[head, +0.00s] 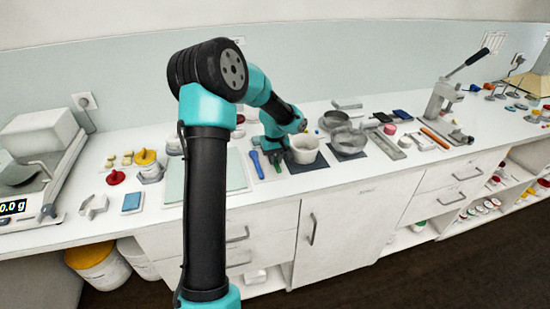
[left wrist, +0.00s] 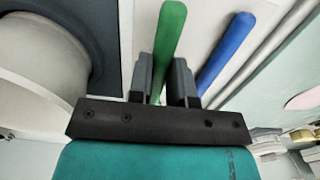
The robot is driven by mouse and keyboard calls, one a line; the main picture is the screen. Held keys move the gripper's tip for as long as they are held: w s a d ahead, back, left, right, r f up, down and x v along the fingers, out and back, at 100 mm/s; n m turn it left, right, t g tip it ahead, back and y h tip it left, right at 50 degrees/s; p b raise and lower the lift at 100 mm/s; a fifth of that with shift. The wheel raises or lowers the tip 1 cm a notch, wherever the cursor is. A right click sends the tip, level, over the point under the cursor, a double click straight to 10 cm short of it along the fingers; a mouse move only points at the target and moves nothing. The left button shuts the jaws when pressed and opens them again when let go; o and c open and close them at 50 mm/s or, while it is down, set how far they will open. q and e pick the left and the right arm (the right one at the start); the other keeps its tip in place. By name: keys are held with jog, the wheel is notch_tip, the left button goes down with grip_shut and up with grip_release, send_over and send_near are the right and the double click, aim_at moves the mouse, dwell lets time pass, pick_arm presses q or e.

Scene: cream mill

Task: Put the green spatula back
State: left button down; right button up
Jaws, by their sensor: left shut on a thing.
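The green spatula shows in the left wrist view as a green handle (left wrist: 169,40) running up between the two fingers. My left gripper (left wrist: 167,80) is shut on this handle. In the head view my left gripper (head: 277,156) points down at the counter, between a blue spatula (head: 257,165) and a white pot (head: 304,149). The blue spatula also shows in the left wrist view (left wrist: 226,52), to the right of the green handle and apart from it. The far end of the green spatula is hidden behind the gripper. My right gripper is not in view.
The white pot stands on a dark mat (head: 308,164) close to my left gripper. A metal pan (head: 347,139) stands farther right. A pale green board (head: 237,172) lies to the left. A balance (head: 40,165) stands at the far left. A lever press (head: 446,101) stands at right.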

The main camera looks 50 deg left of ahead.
pick_arm(q)
jog(key=shift+f, duration=0.6)
dwell(0.4)
jog(key=c, duration=1)
grip_release()
jog(key=shift+o, duration=0.2)
jog(key=shift+r, duration=0.15)
notch_tip(320, 180, up, 17)
jog(key=shift+a, duration=0.15)
jog(key=shift+w, duration=0.1)
